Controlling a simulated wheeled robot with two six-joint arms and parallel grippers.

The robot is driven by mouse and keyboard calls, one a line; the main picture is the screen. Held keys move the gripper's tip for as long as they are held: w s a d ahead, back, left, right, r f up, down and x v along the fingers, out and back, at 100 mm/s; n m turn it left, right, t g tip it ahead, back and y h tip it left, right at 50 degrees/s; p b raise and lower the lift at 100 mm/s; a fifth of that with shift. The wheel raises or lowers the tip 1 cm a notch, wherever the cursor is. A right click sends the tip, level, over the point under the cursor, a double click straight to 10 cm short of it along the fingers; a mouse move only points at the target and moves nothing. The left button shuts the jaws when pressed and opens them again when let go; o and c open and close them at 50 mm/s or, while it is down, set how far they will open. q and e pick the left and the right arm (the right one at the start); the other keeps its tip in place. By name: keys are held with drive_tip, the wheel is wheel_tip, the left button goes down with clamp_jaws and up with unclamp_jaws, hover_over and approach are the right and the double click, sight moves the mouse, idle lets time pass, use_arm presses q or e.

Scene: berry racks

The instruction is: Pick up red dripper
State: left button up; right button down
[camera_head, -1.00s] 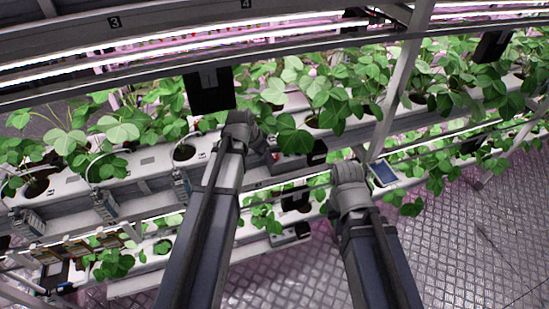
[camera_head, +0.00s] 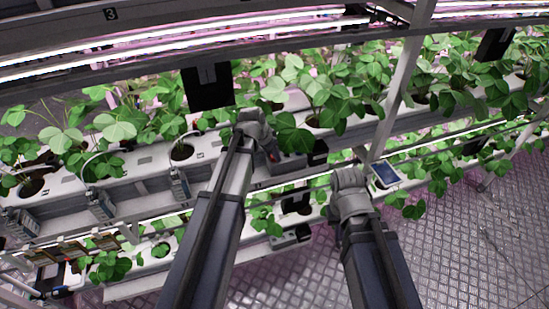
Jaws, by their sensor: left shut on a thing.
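My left gripper (camera_head: 272,152) is at the upper plant gutter in the middle of the picture, among strawberry leaves. Its fingers are mostly hidden by its own wrist and are shut. A small red spot, the red dripper (camera_head: 273,156), shows right at the gripper; the rest of it is hidden. My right gripper (camera_head: 349,180) is lower and to the right, in front of the rack. Its fingers are hidden behind its wrist, so its opening cannot be seen.
A white upper gutter (camera_head: 115,165) holds several strawberry plants in round holes. A black panel (camera_head: 207,87) hangs above it. A slanted metal post (camera_head: 392,95) and a small screen (camera_head: 386,174) stand near my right arm. The metal floor (camera_head: 450,250) at right is clear.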

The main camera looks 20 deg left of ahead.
use_arm(q)
clamp_jaws()
drive_tip(key=shift+r, duration=0.15)
use_arm(e)
drive_tip(key=shift+r, duration=0.15)
